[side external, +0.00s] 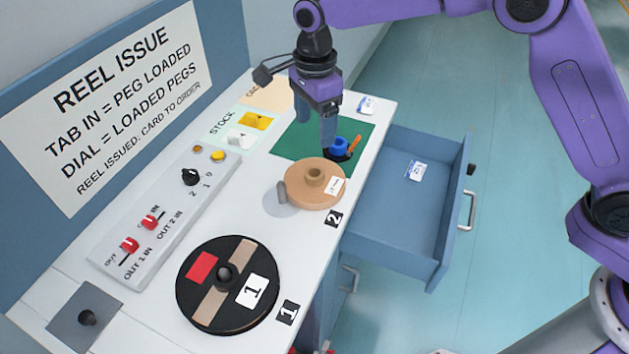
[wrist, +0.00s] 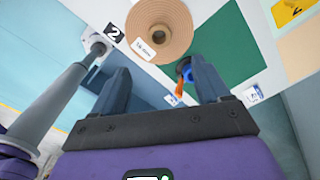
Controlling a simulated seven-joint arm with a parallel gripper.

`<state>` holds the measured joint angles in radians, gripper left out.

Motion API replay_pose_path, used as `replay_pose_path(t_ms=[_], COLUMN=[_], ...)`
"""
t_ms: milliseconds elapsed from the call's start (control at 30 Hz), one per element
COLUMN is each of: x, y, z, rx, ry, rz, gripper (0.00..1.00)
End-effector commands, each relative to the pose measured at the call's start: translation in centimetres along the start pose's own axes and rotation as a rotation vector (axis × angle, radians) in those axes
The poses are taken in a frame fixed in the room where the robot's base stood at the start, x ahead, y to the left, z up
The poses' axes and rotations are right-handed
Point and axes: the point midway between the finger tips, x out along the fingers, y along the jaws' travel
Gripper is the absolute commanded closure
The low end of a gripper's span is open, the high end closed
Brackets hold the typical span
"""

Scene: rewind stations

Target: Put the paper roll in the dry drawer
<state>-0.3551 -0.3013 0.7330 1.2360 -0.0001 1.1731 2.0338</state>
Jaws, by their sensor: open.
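The tan paper roll (side external: 315,183) lies flat on the white counter beside the number 2 label, with a raised core and a small white tag. It also shows at the top of the wrist view (wrist: 158,22). My gripper (side external: 316,128) is open and empty, above the green mat just behind the roll. Its two fingers (wrist: 160,72) are apart in the wrist view, with the roll beyond them. A blue drawer (side external: 390,215) is pulled out on the right of the counter. It holds only a small white card (side external: 415,171), whose text is too small to read.
A black reel (side external: 192,292) marked 1 sits at the front. A blue item with an orange piece (side external: 340,147) stands on the green mat (side external: 290,140). A switch panel (side external: 165,215) runs along the back. A shut drawer handle (side external: 350,279) shows below.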

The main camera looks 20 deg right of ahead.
Motion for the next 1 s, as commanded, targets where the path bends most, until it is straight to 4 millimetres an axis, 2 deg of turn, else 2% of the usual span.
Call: replay_pose_path(t_ms=[100, 300, 633, 900, 1000], x=[2.4, 5.8, 8.2, 11.9, 12.5], y=[0.0, 0.1, 0.1, 0.2, 0.1], z=[-0.1, -0.1, 0.0, 0.0, 0.1], rx=[0.001, 0.0, -0.001, -0.001, -0.002], ry=[0.002, 0.001, 0.0, 0.001, 0.0], rz=[0.004, 0.003, 0.001, 0.002, 0.0], gripper=[0.24, 0.24, 0.24, 0.24, 0.24])
